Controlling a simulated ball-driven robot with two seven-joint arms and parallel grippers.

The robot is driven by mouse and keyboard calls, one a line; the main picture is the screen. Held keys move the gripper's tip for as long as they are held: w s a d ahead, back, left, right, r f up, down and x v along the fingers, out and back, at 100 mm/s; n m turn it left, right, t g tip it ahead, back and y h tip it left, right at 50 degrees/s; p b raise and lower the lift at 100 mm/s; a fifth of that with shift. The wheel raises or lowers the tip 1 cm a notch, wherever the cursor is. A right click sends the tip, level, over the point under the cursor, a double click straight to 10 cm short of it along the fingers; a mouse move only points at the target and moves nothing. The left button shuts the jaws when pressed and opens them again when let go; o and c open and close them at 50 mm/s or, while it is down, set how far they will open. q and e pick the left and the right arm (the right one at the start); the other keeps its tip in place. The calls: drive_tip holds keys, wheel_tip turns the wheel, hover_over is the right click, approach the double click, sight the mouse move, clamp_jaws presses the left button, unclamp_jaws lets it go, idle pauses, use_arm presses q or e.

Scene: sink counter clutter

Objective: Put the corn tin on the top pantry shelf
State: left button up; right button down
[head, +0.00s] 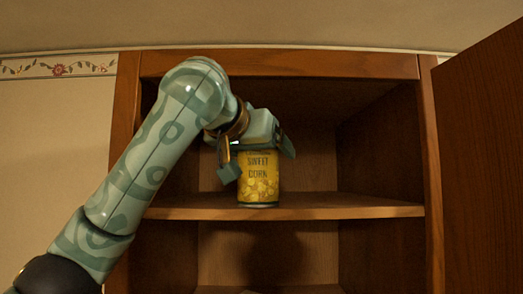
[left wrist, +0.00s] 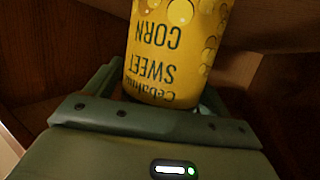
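The yellow corn tin (head: 258,182) stands upright on the top pantry shelf (head: 340,207), close to its front edge. Its "SWEET CORN" label faces me. My left gripper (head: 258,162) is over the tin's top, with one finger to the left of the tin and the other to its right. The fingers look spread wider than the tin. In the left wrist view the tin (left wrist: 172,60) shows upside down just beyond the palm; one finger is beside its left side and the other is mostly hidden behind it. My right gripper is not in view.
The wooden pantry cabinet (head: 280,64) has side walls around the shelf. An open door (head: 485,160) stands at the right. The shelf is clear to the right of the tin. A lower compartment (head: 310,255) shows below, partly in shadow.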

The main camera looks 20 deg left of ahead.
use_arm(q)
drive_tip(key=shift+w, duration=0.1)
drive_tip(key=shift+r, duration=0.15)
drive_tip(key=shift+s, duration=0.35)
drive_tip(key=b+v, duration=0.6)
drive_tip(key=v, duration=0.5)
drive_tip(key=shift+s, duration=0.2)
drive_tip(key=shift+r, duration=0.1)
